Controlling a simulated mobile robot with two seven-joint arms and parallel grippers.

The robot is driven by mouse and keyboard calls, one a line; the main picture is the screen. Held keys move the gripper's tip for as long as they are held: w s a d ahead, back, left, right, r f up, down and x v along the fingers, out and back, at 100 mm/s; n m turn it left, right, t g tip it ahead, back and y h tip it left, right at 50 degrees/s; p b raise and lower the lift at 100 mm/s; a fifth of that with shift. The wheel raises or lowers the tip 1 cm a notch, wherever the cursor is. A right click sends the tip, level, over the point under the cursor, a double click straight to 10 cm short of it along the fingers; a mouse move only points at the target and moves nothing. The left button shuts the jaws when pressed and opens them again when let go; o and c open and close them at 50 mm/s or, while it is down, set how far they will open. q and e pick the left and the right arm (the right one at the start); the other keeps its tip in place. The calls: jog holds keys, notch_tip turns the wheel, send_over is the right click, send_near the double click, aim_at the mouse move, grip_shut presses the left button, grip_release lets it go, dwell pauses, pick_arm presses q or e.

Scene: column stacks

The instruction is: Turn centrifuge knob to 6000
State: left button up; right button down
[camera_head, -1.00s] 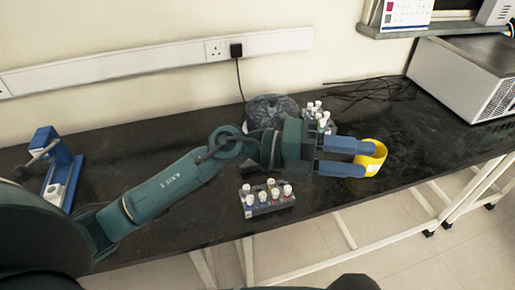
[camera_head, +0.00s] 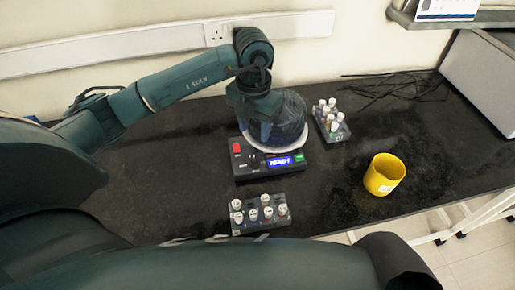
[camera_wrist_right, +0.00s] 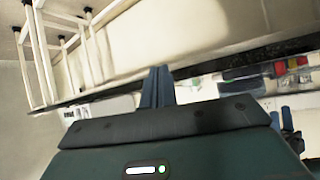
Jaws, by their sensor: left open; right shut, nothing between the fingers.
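The centrifuge (camera_head: 236,171) stands mid-bench, with a dark control panel and a rounded, dark translucent top (camera_head: 292,115) on a pale rim. The panel carries a red switch (camera_head: 237,148), a lit blue display (camera_head: 284,162) that seems to read READY, and a green button (camera_head: 299,157). I cannot make out the knob's setting. My left gripper (camera_head: 264,132) points down over the panel's back edge, open, its fingers in front of the rounded top. I cannot tell whether it touches anything. My right gripper (camera_wrist_right: 157,88) is shut and empty in the right wrist view.
A yellow mug (camera_head: 384,176) stands right of the centrifuge. One tube rack (camera_head: 262,226) is in front of it, another (camera_head: 336,134) behind to the right. Black cables (camera_head: 395,90) lie at the back. The bench's front edge is near the mug.

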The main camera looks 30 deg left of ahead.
aim_at(255, 158)
pick_arm(q)
notch_tip(255, 158, down, 11)
jog(key=shift+r+p, duration=0.1)
jog(key=shift+p, duration=0.45)
jog(key=shift+c, duration=0.4)
grip_shut()
